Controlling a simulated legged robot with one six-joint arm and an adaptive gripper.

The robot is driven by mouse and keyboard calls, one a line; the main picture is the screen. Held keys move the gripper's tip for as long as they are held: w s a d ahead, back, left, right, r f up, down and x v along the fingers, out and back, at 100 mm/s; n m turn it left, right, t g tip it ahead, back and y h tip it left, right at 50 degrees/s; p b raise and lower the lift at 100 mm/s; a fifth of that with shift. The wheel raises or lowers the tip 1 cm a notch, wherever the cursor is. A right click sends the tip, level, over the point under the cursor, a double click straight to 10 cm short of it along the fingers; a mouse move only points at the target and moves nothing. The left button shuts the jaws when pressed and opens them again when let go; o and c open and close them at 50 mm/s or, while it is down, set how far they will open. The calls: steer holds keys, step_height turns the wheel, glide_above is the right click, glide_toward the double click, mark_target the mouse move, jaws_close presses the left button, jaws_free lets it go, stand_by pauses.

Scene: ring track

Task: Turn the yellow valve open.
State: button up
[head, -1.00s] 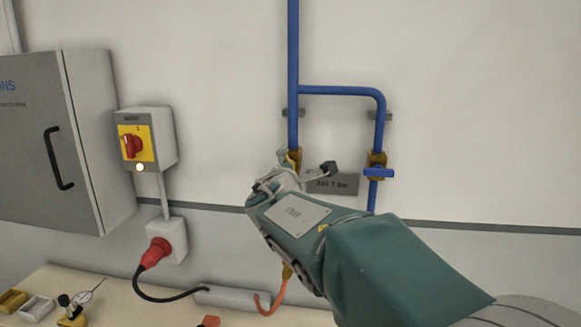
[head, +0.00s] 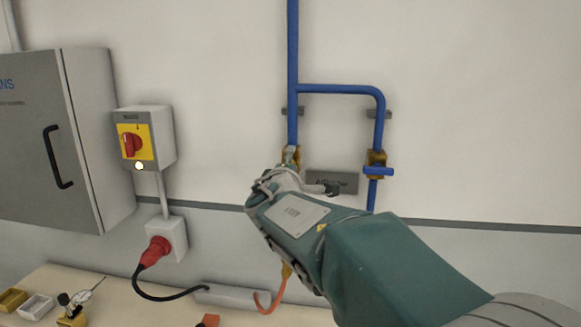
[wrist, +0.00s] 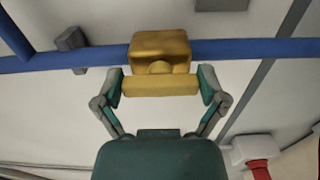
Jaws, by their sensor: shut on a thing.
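The yellow valve has a brass-coloured body (head: 291,156) on the left blue pipe, just beyond my gripper in the head view. In the wrist view the body (wrist: 160,44) sits on the blue pipe, and the yellow handle bar (wrist: 160,85) lies in front of it. The bar's long side runs about parallel to the pipe. My gripper (wrist: 160,88) is shut on the handle, with one finger at each end of the bar. In the head view my gripper (head: 290,183) hides the handle and the pipe below the valve.
A second valve with a blue handle (head: 378,171) is on the right pipe branch. A grey label plate (head: 332,182) is between the valves. A red-and-yellow switch box (head: 145,138), grey cabinet (head: 85,140) and red plug (head: 157,250) are to the left, above a workbench (head: 110,290).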

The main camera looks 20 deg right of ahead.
steer(key=shift+f, duration=0.3)
steer(key=o, duration=0.8)
steer(key=v, duration=1.2)
steer(key=shift+r, duration=0.1)
